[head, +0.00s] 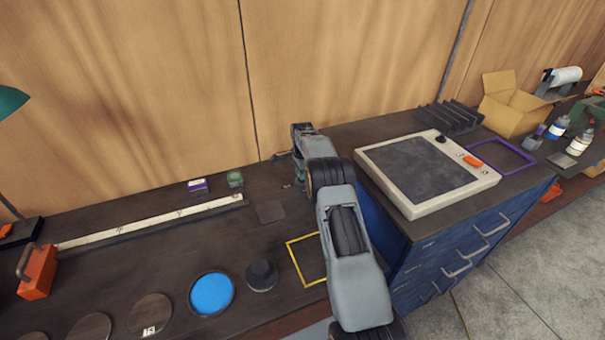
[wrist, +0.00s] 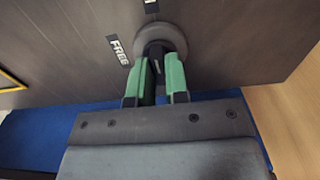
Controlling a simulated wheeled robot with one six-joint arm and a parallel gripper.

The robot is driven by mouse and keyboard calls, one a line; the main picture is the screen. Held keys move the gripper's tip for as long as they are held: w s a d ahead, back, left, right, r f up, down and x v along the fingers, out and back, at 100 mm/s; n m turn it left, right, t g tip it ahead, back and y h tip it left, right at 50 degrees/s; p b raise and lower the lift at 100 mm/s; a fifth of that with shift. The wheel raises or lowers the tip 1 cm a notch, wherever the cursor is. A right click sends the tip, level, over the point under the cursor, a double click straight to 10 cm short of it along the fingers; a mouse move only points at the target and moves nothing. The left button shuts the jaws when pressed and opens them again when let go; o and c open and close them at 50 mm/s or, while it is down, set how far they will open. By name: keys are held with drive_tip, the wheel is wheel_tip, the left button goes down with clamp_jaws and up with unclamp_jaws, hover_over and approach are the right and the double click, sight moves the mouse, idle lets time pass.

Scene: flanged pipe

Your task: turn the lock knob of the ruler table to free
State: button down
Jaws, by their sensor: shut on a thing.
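In the wrist view, the black lock knob (wrist: 155,47) stands on a round grey base on the dark table top. My gripper (wrist: 159,70) has green fingers, one on each side of the knob, and is shut on it. The label FREE (wrist: 119,50) is just left of the knob. Part of a second label (wrist: 151,5) shows above it. I cannot tell which label the knob points at. In the head view, the ruler table (head: 110,275) carries a long white ruler (head: 150,222). My gripper (head: 297,173) is at the table's right end, where my arm hides the knob.
A yellow frame (head: 292,262), a blue disc (head: 212,293) and a dark round piece (head: 262,275) lie near the table's front. A small green thing (head: 235,179) and a purple-white box (head: 198,186) stand behind the ruler. A blue drawer cabinet (head: 450,258) is right of my arm.

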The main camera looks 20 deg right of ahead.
drive_tip(key=shift+n, duration=0.3)
drive_tip(key=n+b, duration=0.1)
drive_tip(key=n, duration=0.3)
drive_tip(key=shift+b, duration=0.3)
drive_tip(key=n, duration=0.4)
drive_tip(key=shift+n, duration=0.3)
drive_tip(key=n, duration=0.4)
drive_tip(key=shift+b, duration=0.35)
drive_tip(key=shift+r+n, duration=0.1)
drive_tip(key=shift+n, duration=2.4)
drive_tip(key=c, duration=1.1)
unclamp_jaws()
wheel_tip(320, 180, up, 14)
drive_tip(key=shift+f+p, duration=0.15)
drive_tip(key=shift+p, duration=0.15)
